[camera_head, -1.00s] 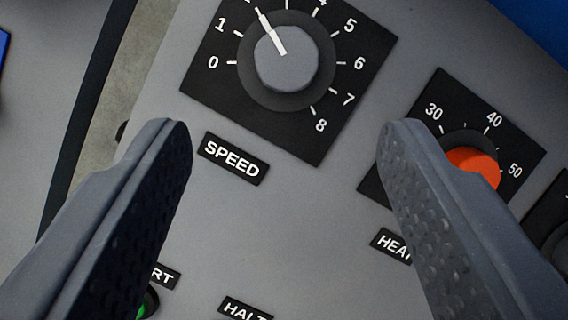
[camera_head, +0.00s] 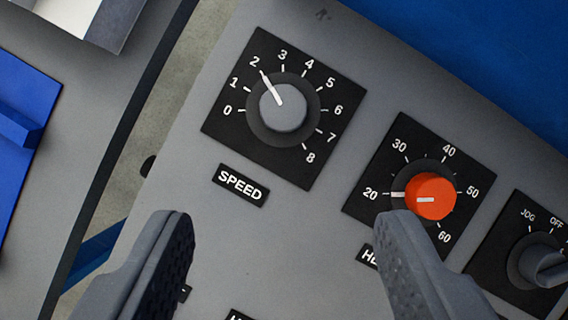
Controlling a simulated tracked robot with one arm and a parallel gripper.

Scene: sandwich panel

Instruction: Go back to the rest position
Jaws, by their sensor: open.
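My gripper (camera_head: 285,228) is open and empty, its two dark grey fingers reaching in from the bottom of the view. It is in front of a grey sandwich panel (camera_head: 300,225). The grey SPEED knob (camera_head: 284,108) stands above and between the fingers, untouched, its white line pointing at about 2. The orange knob (camera_head: 430,195) stands just above the right finger's tip in the picture, on a dial marked 20 to 60, with its white line toward 20. The right finger partly covers that knob's label, and the label below the left finger is hidden.
A grey selector knob (camera_head: 540,262) marked JOG and OFF is at the right edge. A blue surface (camera_head: 480,50) lies at the upper right. A blue part (camera_head: 22,130) and a white-edged box (camera_head: 90,18) are at the left, across a dark-edged gap (camera_head: 150,135).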

